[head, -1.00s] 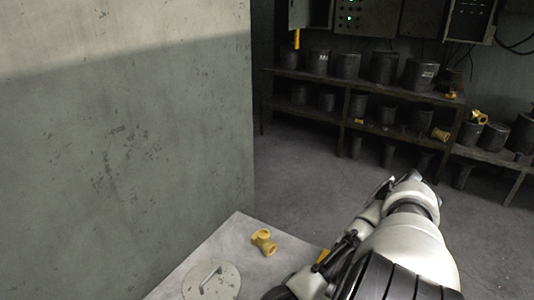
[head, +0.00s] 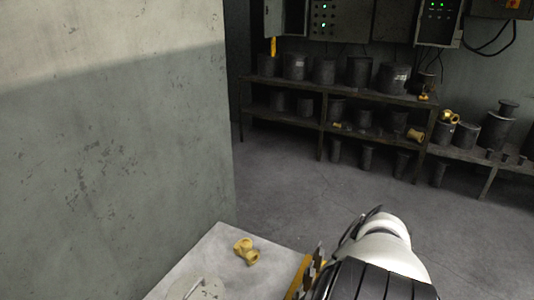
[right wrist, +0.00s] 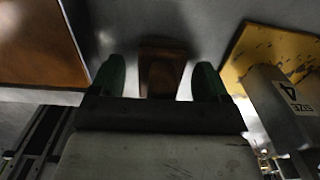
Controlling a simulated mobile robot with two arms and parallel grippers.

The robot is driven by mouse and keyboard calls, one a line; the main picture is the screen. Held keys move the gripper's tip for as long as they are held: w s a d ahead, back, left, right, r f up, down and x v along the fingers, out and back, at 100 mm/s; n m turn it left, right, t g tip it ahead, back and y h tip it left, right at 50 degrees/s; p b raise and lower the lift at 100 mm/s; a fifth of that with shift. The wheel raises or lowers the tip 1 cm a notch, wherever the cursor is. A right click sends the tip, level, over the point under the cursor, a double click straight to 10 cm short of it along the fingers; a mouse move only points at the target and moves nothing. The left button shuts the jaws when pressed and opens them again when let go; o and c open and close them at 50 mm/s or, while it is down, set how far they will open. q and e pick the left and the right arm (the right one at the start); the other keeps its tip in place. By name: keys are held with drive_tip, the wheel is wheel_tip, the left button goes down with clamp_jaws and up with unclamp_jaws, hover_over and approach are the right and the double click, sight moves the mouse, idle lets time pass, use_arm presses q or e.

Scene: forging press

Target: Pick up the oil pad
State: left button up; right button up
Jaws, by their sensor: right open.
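In the right wrist view my right gripper (right wrist: 161,63) is open, with one green fingertip on each side of a small brown block (right wrist: 162,76). The block may be the oil pad or its handle; I cannot tell for sure. A gap shows between the block and each finger, and its lower end is hidden behind the gripper body. In the head view my right arm reaches down at the lower right, and its gripper is out of the picture. My left gripper is not in view.
A pale table (head: 218,247) holds a yellow pipe fitting (head: 246,251) and a grey disc with a handle (head: 203,290). A wall (head: 110,150) stands at left. Shelves with dark cylinders (head: 358,72) stand behind open floor. A yellow plate (right wrist: 270,55) lies right of the gripper.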

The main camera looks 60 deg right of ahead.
drive_tip(key=c, duration=1)
wheel_tip(320, 180, up, 10)
drive_tip(key=shift+b, duration=0.6)
drive_tip(key=shift+c, duration=0.2)
drive_tip(key=shift+o, duration=1.2)
drive_tip(key=shift+c, duration=0.7)
